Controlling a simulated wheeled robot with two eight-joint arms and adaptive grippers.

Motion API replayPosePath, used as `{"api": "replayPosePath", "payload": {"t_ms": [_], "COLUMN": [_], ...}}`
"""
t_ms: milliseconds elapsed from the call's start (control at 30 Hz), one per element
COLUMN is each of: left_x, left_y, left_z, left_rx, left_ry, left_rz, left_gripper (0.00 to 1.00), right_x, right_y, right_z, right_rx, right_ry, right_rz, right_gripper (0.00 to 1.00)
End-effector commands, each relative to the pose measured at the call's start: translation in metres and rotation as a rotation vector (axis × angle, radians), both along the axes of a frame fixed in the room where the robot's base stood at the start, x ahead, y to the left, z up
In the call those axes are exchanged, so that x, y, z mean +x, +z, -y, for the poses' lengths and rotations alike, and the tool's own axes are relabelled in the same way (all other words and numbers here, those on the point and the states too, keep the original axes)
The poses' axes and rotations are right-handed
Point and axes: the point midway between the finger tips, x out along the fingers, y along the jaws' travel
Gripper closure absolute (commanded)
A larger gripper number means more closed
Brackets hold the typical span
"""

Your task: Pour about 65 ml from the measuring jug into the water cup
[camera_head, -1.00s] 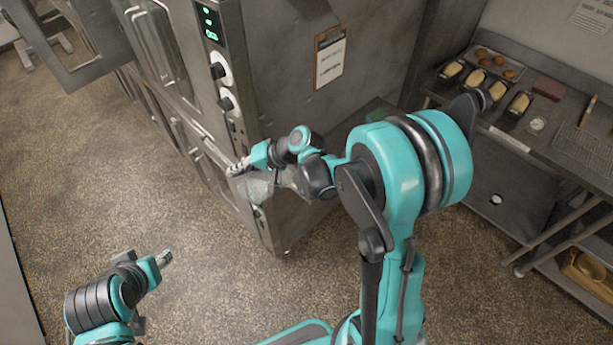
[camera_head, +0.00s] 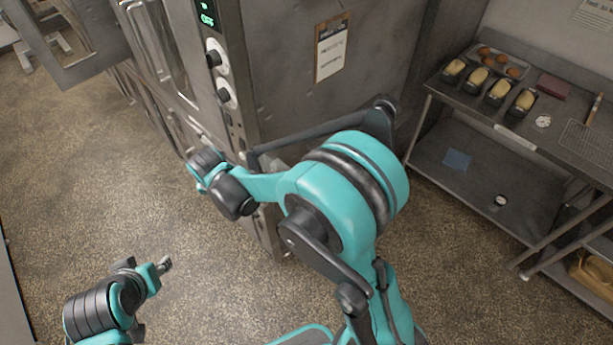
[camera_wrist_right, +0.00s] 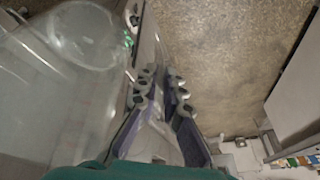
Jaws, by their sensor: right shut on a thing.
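The clear measuring jug (camera_wrist_right: 62,100) fills the left side of the right wrist view, its round rim or base toward the top. My right gripper (camera_wrist_right: 161,88) is shut on a clear part of it, which looks like its handle. The jug looks tilted in that view; I cannot tell its water level. In the head view the right gripper and jug are hidden behind my right arm. My left gripper (camera_head: 164,266) is low at the left over the floor, apparently empty, too small to tell open or shut. I see no water cup.
A steel oven (camera_head: 285,75) with a clipboard (camera_head: 331,48) stands close beyond my right arm. A steel table (camera_head: 470,103) at the right holds loaf tins, a tray of buns and a wire rack (camera_head: 590,142). A blue cloth (camera_head: 457,160) lies on its lower shelf. Floor at left is clear.

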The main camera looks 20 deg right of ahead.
Motion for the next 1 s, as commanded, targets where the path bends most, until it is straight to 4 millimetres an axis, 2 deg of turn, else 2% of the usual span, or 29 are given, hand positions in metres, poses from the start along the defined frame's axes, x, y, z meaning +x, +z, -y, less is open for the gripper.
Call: {"api": "replayPosePath", "payload": {"t_ms": [33, 233, 1000], "left_x": [0.0000, 0.0000, 0.0000], "left_y": [-0.0089, -0.0178, -0.0182], "left_z": [0.0000, 0.0000, 0.0000], "left_rx": [0.000, 0.000, 0.000], "left_ry": [0.000, 0.000, 0.000], "left_rz": [0.000, 0.000, 0.000], "left_gripper": [0.60, 0.60, 0.60], "right_x": [0.0001, 0.0004, 0.0004], "right_y": [-0.0089, -0.0176, -0.0178], "right_z": [-0.0026, -0.0027, -0.0024], "right_rx": [-0.033, -0.117, -0.135], "right_ry": [0.004, -0.001, -0.001], "right_rz": [-0.003, -0.012, -0.015], "right_gripper": [1.00, 1.00, 1.00]}}
